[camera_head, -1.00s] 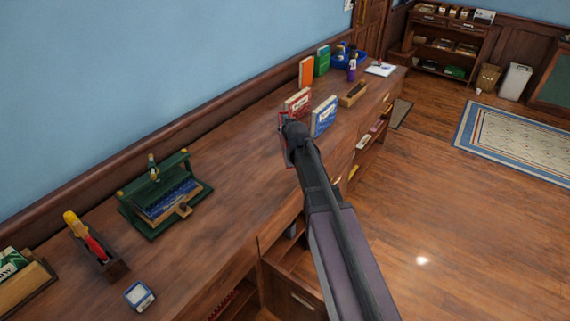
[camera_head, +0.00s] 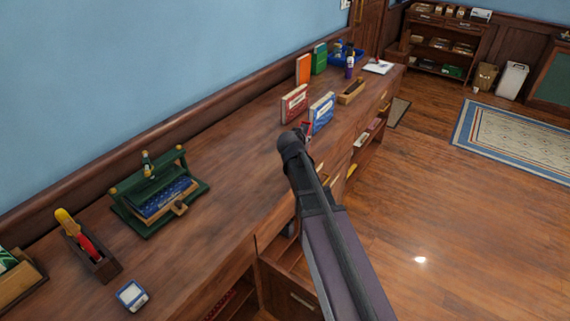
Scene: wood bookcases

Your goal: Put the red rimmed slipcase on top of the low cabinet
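A slipcase with red edges and a pale face (camera_head: 294,104) stands upright on the long, low wooden cabinet (camera_head: 240,158). A blue one (camera_head: 321,112) stands just to its right. My gripper (camera_head: 303,131) is at the end of my arm, just in front of these two. The wrist hides most of it, so its fingers cannot be made out. A small patch of red shows at its tip. I cannot tell whether that is part of the gripper or something in it.
Orange (camera_head: 303,70) and green (camera_head: 319,58) books, a blue basket (camera_head: 347,54) and a small wooden tray (camera_head: 351,92) stand farther back. A green stand (camera_head: 160,193), a wooden holder (camera_head: 92,251) and a small white-blue box (camera_head: 131,295) are nearer. Bare top lies between.

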